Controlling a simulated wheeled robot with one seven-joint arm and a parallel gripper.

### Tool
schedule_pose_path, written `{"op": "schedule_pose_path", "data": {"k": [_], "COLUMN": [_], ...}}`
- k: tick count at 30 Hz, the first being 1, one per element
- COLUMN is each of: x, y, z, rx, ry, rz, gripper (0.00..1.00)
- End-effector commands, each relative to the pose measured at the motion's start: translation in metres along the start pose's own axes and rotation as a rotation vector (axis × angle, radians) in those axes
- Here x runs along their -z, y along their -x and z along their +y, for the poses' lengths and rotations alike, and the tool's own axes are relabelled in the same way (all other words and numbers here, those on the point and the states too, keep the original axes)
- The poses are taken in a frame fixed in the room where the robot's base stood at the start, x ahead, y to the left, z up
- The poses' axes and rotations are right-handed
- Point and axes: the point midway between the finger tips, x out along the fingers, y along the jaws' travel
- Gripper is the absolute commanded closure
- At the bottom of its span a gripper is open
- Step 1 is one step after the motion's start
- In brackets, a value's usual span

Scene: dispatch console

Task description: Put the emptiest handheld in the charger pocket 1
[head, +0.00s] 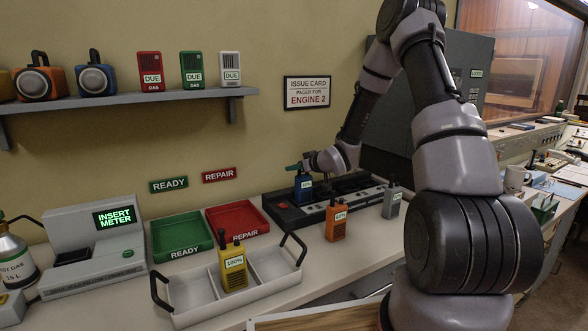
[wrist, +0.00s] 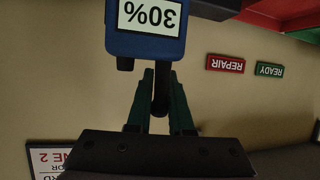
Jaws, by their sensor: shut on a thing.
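A blue handheld (head: 303,190) is upright over the left part of the dark charger (head: 288,218). I cannot tell whether its base is in a pocket or just above one. My gripper (head: 295,168) is shut on its top end. In the wrist view the green fingers (wrist: 161,98) close around its black antenna, and its label reads 30% upside down on the blue body (wrist: 112,40). A yellow handheld (head: 233,267) marked 100% stands in the white carrier. An orange handheld (head: 336,222), label seemingly 60%, and a grey handheld (head: 392,202) stand before the charger.
The white carrier (head: 185,317) with black handles has empty compartments. Green READY (head: 160,231) and red REPAIR (head: 262,216) trays are empty, left of the charger. A meter station (head: 75,250) stands at the left.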

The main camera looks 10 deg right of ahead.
Motion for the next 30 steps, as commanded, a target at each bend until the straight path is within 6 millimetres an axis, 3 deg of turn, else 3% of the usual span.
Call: {"op": "schedule_pose_path", "data": {"k": [4, 5, 7, 20, 30], "x": [-0.002, -0.003, -0.003, 0.001, 0.001], "y": [-0.001, -0.001, -0.001, 0.005, 0.074], "z": [0.000, 0.000, 0.000, 0.001, 0.001], "rx": [0.001, 0.001, 0.000, -0.001, -0.002], "ry": [0.000, -0.001, 0.000, 0.000, 0.001], "rz": [0.000, -0.001, -0.001, 0.000, -0.001], "gripper": [1.00, 0.77, 0.51, 0.51, 0.51]}}
